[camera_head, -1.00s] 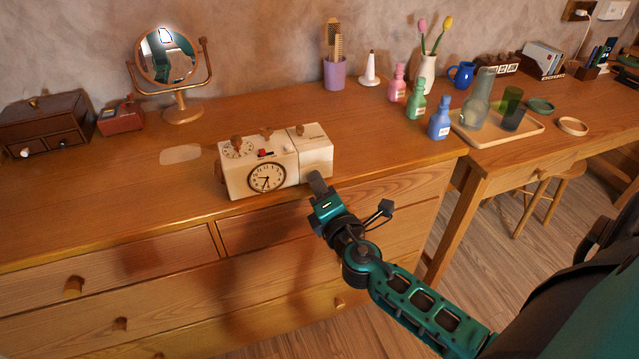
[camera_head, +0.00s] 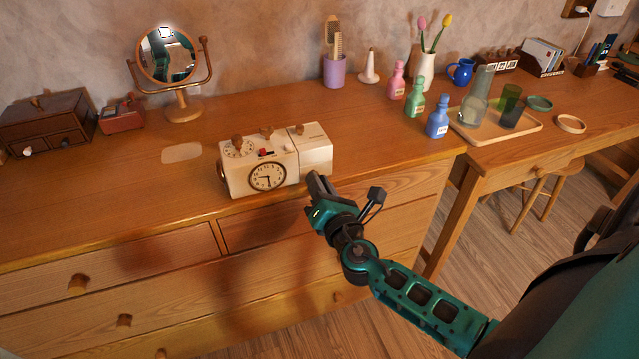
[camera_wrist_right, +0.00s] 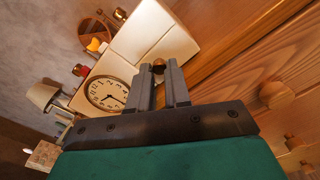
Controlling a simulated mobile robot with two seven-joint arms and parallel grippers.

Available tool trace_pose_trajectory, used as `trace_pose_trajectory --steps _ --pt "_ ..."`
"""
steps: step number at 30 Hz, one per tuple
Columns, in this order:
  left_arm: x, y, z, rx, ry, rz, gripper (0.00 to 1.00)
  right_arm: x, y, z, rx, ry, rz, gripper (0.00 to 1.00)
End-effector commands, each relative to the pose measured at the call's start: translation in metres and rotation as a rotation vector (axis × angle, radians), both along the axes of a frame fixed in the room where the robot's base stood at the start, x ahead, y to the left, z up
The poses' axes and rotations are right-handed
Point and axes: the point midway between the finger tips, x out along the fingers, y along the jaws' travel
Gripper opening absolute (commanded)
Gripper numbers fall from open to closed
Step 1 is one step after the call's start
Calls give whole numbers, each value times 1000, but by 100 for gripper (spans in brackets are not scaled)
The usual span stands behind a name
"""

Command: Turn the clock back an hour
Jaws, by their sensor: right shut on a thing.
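The cream box-shaped clock (camera_head: 312,158) stands upright near the front edge of the dresser. Its round white dial (camera_head: 267,177) faces front; one dark hand points roughly left and one down, but I cannot read the exact time. The dial also shows in the right wrist view (camera_wrist_right: 107,94). My right gripper (camera_head: 314,180) is at the clock's right front corner. In the right wrist view its fingers (camera_wrist_right: 164,80) are shut on a small brass knob (camera_wrist_right: 158,67), mostly hidden between them. My left gripper is not in view.
A round mirror (camera_head: 167,54) and small wooden chest (camera_head: 48,125) stand behind left. Pink, green and blue bottles (camera_head: 438,118) stand right, near a tray (camera_head: 530,128) with glasses. The dresser top left of the clock is mostly clear.

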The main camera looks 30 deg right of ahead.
Motion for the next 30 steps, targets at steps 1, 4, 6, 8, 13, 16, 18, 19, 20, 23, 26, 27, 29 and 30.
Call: trace_pose_trajectory --steps 1,4,6,8,13,16,18,19,20,23,26,27,29,30 --pt "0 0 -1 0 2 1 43 0 -1 1 -4 -2 -3 0" --pt "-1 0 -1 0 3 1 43 1 -1 1 -4 -2 -3 0" --pt "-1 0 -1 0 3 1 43 1 -1 1 -4 -2 -3 0" --pt "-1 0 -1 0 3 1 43 1 -1 1 -3 -2 -3 0" --pt "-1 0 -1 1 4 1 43 0 -1 1 -2 -3 -2 28" --pt "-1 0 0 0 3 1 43 0 -1 1 -2 -2 -2 37" --pt "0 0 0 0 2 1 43 0 -1 1 -1 -1 -1 43" --pt "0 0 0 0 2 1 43 0 0 1 -1 -1 -1 43" --pt "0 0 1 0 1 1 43 0 0 1 -1 -1 -1 43" --pt "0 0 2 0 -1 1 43 0 0 0 -1 -1 -1 43" --pt "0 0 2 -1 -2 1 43 -1 0 0 0 0 0 43" --pt "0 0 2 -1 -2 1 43 -4 1 0 0 0 0 43" --pt "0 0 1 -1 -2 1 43 -9 2 -1 0 1 1 43" --pt "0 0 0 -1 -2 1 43 -14 3 -1 0 2 1 43"
